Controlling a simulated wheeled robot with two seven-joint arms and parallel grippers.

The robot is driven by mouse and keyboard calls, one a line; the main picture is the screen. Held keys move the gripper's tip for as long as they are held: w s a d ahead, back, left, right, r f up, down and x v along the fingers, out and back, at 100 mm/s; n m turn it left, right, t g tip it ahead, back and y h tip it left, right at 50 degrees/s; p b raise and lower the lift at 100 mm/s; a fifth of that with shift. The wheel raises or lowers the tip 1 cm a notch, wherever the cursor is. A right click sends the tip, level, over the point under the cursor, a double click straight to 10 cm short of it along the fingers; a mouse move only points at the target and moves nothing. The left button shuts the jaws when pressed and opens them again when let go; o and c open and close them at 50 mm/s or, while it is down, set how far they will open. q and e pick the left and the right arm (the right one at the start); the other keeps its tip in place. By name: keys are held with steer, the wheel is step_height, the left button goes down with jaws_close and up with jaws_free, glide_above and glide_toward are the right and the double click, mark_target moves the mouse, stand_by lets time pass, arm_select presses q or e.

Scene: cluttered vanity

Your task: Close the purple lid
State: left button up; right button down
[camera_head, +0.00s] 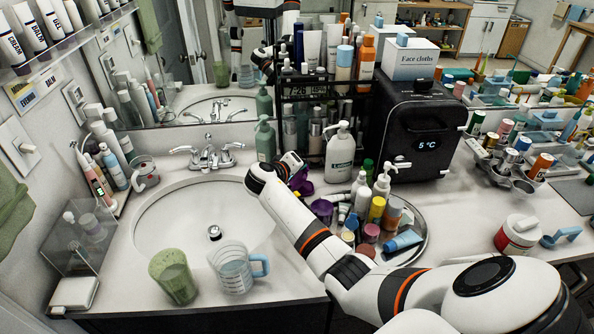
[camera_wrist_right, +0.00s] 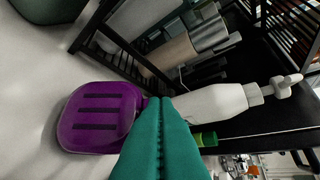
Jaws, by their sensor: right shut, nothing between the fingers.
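A purple rounded-square piece with dark parallel slots (camera_wrist_right: 98,118) lies on the white counter in the right wrist view, just left of my right gripper's tips. It appears to be the purple lid or its case; whether it is open or closed I cannot tell. In the head view a small purple part (camera_head: 304,188) shows beside my right wrist, mostly hidden by my arm. My right gripper (camera_wrist_right: 159,101) has teal fingers pressed together and empty, seemingly apart from the purple piece. My left gripper is not in view.
A white pump bottle (camera_head: 340,153) stands behind my right wrist. A round tray (camera_head: 418,238) crowded with bottles and jars lies under my right forearm. The sink basin (camera_head: 165,240) is left, with a green cup (camera_head: 173,279) and a measuring jug (camera_head: 232,270) in front.

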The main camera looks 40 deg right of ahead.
steer(key=shift+s+d+m+y, duration=0.25)
steer(key=shift+d+m+y, duration=0.05)
steer(key=shift+d+y, duration=0.1)
steer(key=shift+s+d+f+m+t+y+p, duration=0.2)
steer(key=shift+d+f+m+t+y+p, duration=0.2)
steer(key=shift+d+f+m+y+p, duration=0.5)
steer(key=shift+s+d+f+t+y+p, duration=0.2)
steer(key=shift+s+d+t+y+p, duration=0.1)
steer(key=shift+s+d+y+p, duration=0.25)
steer(key=shift+s+d+f+m+t+y+p, duration=0.1)
steer(key=shift+d+f+m+t+y+p, duration=0.15)
steer(key=shift+f+y, duration=0.25)
steer(key=shift+s+d+f+m+t+y+p, duration=0.1)
steer(key=shift+d+f+m+t+y, duration=0.1)
steer(key=shift+f+m+y, duration=0.2)
steer(key=shift+s+d+f, duration=0.15)
steer(key=shift+d+f, duration=0.15)
steer(key=shift+f, duration=0.35)
steer(key=shift+a, duration=0.15)
